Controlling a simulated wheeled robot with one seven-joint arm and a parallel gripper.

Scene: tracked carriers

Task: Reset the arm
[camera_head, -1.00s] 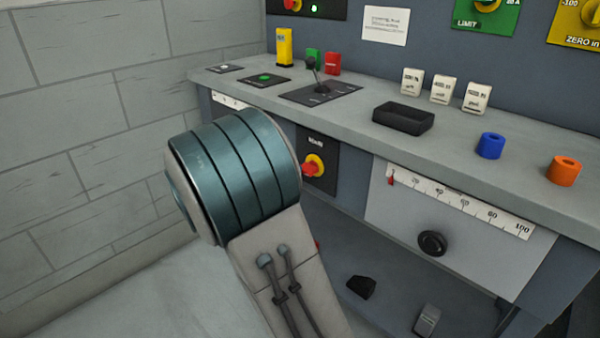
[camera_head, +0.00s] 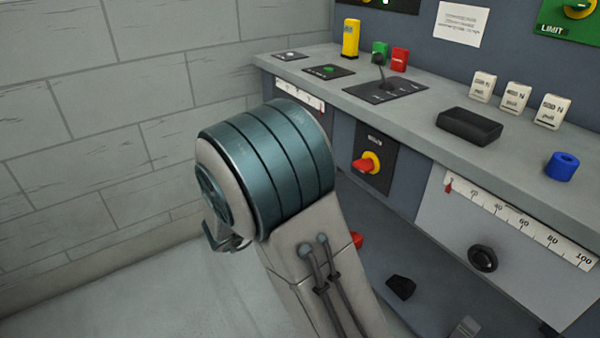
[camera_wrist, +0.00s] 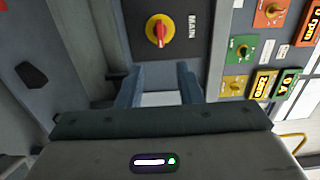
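My arm (camera_head: 270,170) fills the middle of the head view, folded, with teal bands around a pale grey joint. A dark hooked part of it shows at its lower left; most of the gripper is hidden there. In the wrist view my gripper (camera_wrist: 160,88) shows two blue-grey fingers standing apart. Nothing is between them except the pale background. Beyond the fingers is the red and yellow MAIN switch (camera_wrist: 158,32), on a dark panel. The same MAIN switch shows in the head view (camera_head: 367,163), to the right of my arm.
A grey bench (camera_head: 430,120) runs along the right, carrying a black tray (camera_head: 469,126), a blue ring (camera_head: 562,166), white labelled blocks and a lever panel (camera_head: 385,91). A ruler scale (camera_head: 520,225) is on its front. A block wall (camera_head: 90,110) stands left; the floor before it is clear.

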